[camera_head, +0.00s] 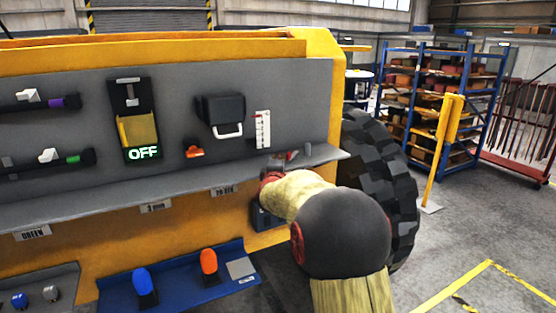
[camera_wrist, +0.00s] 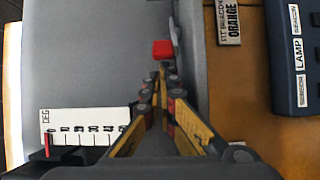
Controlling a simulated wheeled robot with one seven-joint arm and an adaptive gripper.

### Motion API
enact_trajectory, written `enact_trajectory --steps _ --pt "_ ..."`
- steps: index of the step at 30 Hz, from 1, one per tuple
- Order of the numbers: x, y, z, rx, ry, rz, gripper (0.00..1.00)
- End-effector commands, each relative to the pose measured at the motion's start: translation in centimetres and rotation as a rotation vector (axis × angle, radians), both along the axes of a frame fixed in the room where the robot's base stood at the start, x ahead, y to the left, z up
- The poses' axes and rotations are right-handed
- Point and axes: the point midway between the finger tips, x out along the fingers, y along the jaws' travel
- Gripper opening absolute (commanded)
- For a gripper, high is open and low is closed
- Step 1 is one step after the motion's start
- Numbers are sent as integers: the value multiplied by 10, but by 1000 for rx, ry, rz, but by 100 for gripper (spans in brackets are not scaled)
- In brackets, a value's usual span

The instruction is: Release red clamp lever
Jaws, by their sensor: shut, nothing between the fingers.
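The red clamp lever (camera_wrist: 162,50) shows in the wrist view as a small red block just beyond my fingertips, at the edge of the grey ledge. My gripper (camera_wrist: 162,72) is shut and empty, its fingertips close to the red block. I cannot tell whether they touch it. In the head view my own arm covers most of this spot, and the lever is not clear there.
The grey panel (camera_head: 75,85) carries an OFF switch box (camera_head: 134,120), a black handle box (camera_head: 220,108), an orange knob (camera_head: 193,151) and a white scale (camera_head: 262,130). A blue tray (camera_head: 180,280) sits below. A large tyre (camera_head: 392,185) stands right of the ledge.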

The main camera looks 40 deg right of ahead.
Motion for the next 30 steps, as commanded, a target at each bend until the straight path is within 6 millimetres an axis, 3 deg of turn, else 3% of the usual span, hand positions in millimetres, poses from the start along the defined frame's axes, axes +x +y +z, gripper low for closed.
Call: enact_trajectory --steps 30 --pt "-16 -5 0 -1 -1 -2 0"
